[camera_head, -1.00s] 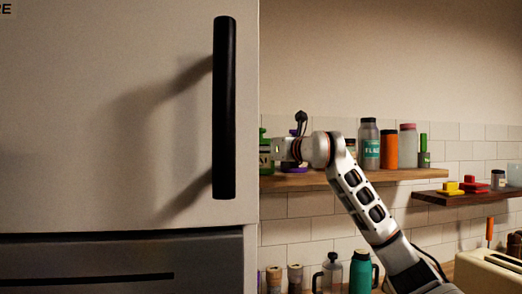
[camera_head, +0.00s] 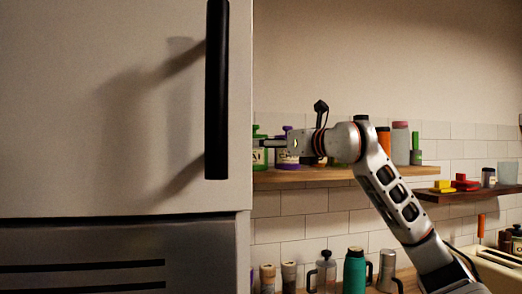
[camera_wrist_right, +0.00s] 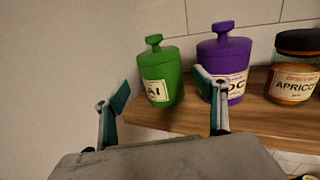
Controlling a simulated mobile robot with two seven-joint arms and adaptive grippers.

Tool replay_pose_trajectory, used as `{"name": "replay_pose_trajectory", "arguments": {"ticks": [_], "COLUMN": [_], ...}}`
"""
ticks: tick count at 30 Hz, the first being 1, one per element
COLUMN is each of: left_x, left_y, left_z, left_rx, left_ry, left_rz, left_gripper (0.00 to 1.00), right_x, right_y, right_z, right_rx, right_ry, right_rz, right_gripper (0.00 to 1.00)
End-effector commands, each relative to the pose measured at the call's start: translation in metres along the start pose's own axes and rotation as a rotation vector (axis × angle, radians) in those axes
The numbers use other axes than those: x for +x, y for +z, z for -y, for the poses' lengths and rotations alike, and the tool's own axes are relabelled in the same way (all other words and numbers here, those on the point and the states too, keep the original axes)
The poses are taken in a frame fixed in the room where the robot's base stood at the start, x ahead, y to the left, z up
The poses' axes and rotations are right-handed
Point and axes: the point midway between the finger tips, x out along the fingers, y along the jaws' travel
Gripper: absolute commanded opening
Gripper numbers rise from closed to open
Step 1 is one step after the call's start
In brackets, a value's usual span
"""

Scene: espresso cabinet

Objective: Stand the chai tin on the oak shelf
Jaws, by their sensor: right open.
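The green chai tin (camera_wrist_right: 161,76) has a knobbed lid and a pale label of which "AI" shows. It stands on the left end of the light wooden oak shelf (camera_wrist_right: 180,120). In the head view the tin (camera_head: 259,155) shows partly, by the edge of the large cabinet. My right gripper (camera_wrist_right: 163,90) is open, its teal-padded fingers apart, with the tin seen in the gap between them. Its right fingertip overlaps the purple tin in the picture; whether they touch I cannot tell. My left gripper is not in view.
A purple tin (camera_wrist_right: 227,60) stands right of the chai tin, then an apricot jar (camera_wrist_right: 293,75). More bottles stand farther along the shelf. The tall cabinet (camera_head: 120,120) with a black handle (camera_head: 216,90) fills the left. A darker shelf (camera_head: 460,196) is at right.

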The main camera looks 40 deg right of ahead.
Motion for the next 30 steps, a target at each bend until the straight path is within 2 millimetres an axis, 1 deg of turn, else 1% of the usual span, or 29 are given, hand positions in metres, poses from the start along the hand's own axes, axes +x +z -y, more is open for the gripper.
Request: {"name": "replay_pose_trajectory", "arguments": {"ticks": [1,3,6,9,30], "left_x": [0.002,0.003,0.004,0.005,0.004], "left_y": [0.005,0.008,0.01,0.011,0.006], "left_z": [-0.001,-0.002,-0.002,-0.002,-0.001], "left_rx": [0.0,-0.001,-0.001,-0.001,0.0], "left_ry": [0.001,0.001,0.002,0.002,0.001], "left_rz": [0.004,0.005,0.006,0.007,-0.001], "left_gripper": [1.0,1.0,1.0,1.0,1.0], "right_x": [-0.009,-0.018,-0.027,-0.032,-0.033], "right_y": [-0.003,-0.002,-0.001,-0.001,0.0], "right_z": [0.001,0.001,0.0,0.0,0.0], "right_rx": [-0.003,-0.001,-0.001,0.0,0.0], "right_ry": [-0.003,-0.002,-0.001,-0.001,0.0], "right_rz": [-0.001,0.0,-0.001,-0.002,0.0], "right_gripper": [0.71,0.71,0.71,0.71,0.71]}}
